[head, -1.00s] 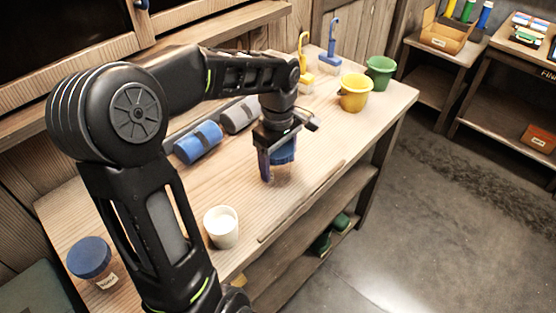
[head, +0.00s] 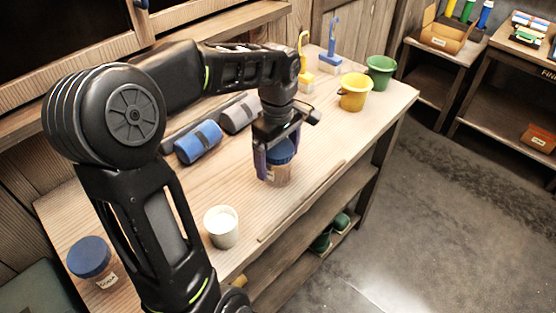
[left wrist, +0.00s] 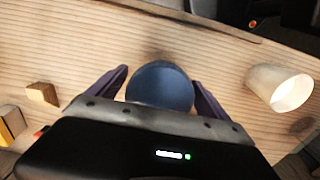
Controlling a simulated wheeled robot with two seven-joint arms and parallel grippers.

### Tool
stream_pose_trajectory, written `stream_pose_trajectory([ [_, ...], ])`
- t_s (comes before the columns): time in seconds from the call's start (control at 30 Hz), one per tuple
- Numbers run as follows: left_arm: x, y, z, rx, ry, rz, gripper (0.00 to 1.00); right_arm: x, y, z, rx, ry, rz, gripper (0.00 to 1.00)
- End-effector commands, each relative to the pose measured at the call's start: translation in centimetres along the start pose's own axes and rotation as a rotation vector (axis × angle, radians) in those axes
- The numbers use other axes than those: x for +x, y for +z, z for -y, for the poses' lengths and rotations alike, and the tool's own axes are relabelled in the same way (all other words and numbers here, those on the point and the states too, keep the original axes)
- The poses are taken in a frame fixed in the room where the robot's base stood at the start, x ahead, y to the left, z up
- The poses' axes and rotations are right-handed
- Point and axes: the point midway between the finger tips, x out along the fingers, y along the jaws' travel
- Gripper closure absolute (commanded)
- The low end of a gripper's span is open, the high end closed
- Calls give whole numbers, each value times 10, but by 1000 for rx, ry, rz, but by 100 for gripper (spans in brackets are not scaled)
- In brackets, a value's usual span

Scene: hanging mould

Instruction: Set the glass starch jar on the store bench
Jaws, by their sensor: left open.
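A glass jar with a blue lid (head: 280,174) stands upright on the wooden bench (head: 330,150); its body looks brownish and its label is not visible. My left gripper (head: 278,163) is open, pointing down, with one finger on either side of this jar. In the left wrist view the round blue lid (left wrist: 160,87) lies between the two spread fingers (left wrist: 161,76), with a gap on each side. A second blue-lidded jar (head: 90,258) with a white label stands at the bench's near left; its lettering is too small to read surely. My right gripper is not in view.
A white cup (head: 221,227) stands near the held-over jar. Blue and grey rolls (head: 198,143), brushes (head: 330,60), a yellow bucket (head: 355,92) and a green bucket (head: 381,72) stand behind. Other benches (head: 505,100) stand across the floor at right.

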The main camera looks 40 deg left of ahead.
Motion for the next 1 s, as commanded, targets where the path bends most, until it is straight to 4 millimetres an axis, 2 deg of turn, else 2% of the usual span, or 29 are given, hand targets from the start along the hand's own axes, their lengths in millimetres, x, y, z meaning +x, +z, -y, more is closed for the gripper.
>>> stream_pose_trajectory([
  [0.37,-76,0,-1,1,5,-1,10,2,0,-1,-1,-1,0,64],
  [0.43,-94,0,0,1,3,0,10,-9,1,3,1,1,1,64],
  [0.5,-101,0,0,1,1,0,10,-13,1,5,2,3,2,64],
  [0.63,-107,0,0,1,2,0,10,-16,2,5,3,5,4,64],
  [1.0,-106,0,0,0,2,0,10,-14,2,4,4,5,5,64],
])
